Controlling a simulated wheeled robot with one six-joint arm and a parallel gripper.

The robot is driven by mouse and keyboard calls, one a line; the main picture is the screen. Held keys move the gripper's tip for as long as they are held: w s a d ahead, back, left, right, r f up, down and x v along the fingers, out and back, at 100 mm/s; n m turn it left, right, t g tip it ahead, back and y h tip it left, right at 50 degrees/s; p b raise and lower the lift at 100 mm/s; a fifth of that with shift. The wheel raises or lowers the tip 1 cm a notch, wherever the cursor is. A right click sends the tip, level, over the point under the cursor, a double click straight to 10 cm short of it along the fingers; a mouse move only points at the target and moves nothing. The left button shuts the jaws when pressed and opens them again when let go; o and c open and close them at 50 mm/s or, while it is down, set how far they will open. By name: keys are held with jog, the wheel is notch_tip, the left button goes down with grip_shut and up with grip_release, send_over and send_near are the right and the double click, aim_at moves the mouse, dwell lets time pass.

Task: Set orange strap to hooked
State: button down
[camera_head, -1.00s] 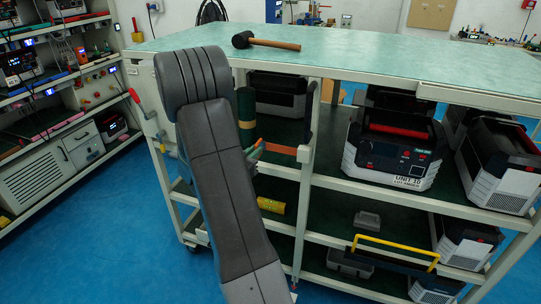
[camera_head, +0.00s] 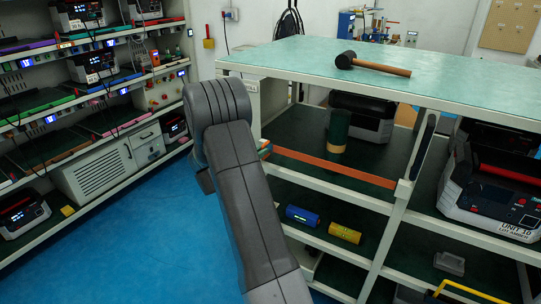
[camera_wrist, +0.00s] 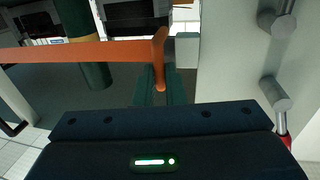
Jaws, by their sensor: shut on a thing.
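The orange strap (camera_head: 335,169) runs across the front of the cart's upper bay in the head view, from the middle post to the left side. In the wrist view the strap (camera_wrist: 80,50) comes in from the left and its end piece (camera_wrist: 160,60) turns down between my fingers. My gripper (camera_wrist: 160,90) is shut on that end. In the head view my arm hides most of the gripper; small green and orange parts show at the strap's left end. A pale post (camera_wrist: 225,60) stands just right of the strap end in the wrist view, apart from it.
Two grey pegs (camera_wrist: 278,20) and a red-ended lever (camera_wrist: 283,125) are at the right in the wrist view. A green cylinder (camera_head: 338,130) and a dark unit stand behind the strap. A mallet (camera_head: 372,64) lies on the cart top. Blue floor (camera_head: 130,240) is open at left.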

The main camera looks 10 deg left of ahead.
jog(key=shift+w+a+r, duration=0.1)
jog(key=shift+w+a, duration=0.1)
jog(key=shift+a, duration=0.35)
jog(key=shift+w+a+r, duration=0.1)
jog(key=shift+w+a, duration=0.1)
jog(key=shift+a, duration=0.3)
jog(key=c, duration=1.5)
grip_release()
jog(key=shift+a+f, duration=0.15)
jog(key=shift+a, duration=0.05)
jog(key=shift+s, duration=0.1)
jog(key=b+v, duration=0.1)
jog(key=v, duration=1.2)
jog(key=shift+s+a, duration=0.1)
jog(key=shift+s, duration=0.15)
jog(key=shift+w, duration=0.1)
jog(key=x, duration=0.9)
jog(key=p+x, duration=0.1)
jog(key=x, duration=0.3)
jog(key=shift+w+d, duration=0.15)
jog(key=shift+d, duration=0.4)
